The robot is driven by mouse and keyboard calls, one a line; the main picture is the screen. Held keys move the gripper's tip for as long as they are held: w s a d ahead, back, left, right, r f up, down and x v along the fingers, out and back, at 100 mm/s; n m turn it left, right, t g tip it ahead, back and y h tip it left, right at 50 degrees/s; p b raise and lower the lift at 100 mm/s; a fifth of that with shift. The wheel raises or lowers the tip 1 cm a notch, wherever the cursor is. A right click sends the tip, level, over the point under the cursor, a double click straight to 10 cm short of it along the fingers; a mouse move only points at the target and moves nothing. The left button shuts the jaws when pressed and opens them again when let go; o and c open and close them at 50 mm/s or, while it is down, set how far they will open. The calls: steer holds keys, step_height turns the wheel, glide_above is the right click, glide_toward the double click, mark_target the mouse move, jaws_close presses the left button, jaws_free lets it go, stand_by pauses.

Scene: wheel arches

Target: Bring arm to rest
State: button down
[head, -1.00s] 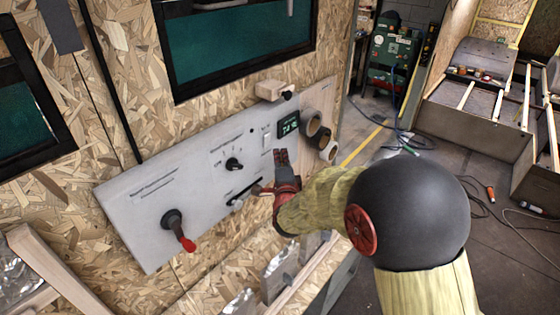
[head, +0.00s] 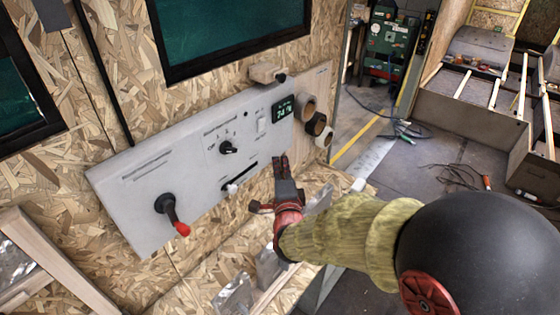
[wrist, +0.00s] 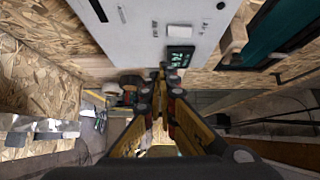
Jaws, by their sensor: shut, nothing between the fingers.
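My gripper (head: 281,163) is shut and empty in the head view, in front of the lower right part of the grey control panel (head: 133,204). It looks apart from the panel's controls. The wrist view also shows my gripper (wrist: 161,75) with its fingertips together. The panel carries a red-tipped lever (head: 174,213), a black rotary knob (head: 227,147), a slot with a white slider knob (head: 232,188), a white switch (head: 261,125) and a small lit display (head: 281,112). The display also shows in the wrist view (wrist: 179,57).
Tube-like rings (head: 317,124) stick out at the panel's right end. A small wooden block (head: 266,72) sits above the panel. A wooden frame (head: 50,262) stands at the lower left. Open floor (head: 390,165) with cables lies to the right, before a green machine (head: 391,42).

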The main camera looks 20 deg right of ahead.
stand_by(0.4)
steer(key=s+a+f+n+g+y+b, duration=0.1)
steer(key=s+a+f+n+g+y, duration=0.15)
steer(key=s+f+n+g, duration=0.35)
steer(key=s+a+f+n+g+y, duration=0.2)
steer(key=s+a+f+n+g, duration=0.25)
steer(key=f, duration=0.45)
steer(key=s+d+r+n+b, duration=0.2)
steer(key=s+d+n+b, duration=0.1)
steer(key=s, duration=0.4)
steer(key=s+d+r+n+g+h+b, duration=0.1)
steer(key=s+d+r+n+b, duration=0.2)
steer(key=s, duration=0.4)
steer(key=s+d+r+n+b, duration=0.2)
steer(key=s+d+n, duration=0.1)
steer(key=s, duration=0.4)
steer(key=shift+r+h+b, duration=0.25)
steer(key=shift+h+b, duration=0.1)
steer(key=shift+b, duration=0.05)
steer(key=c, duration=2.6)
jaws_free()
steer(key=shift+s+d, duration=0.1)
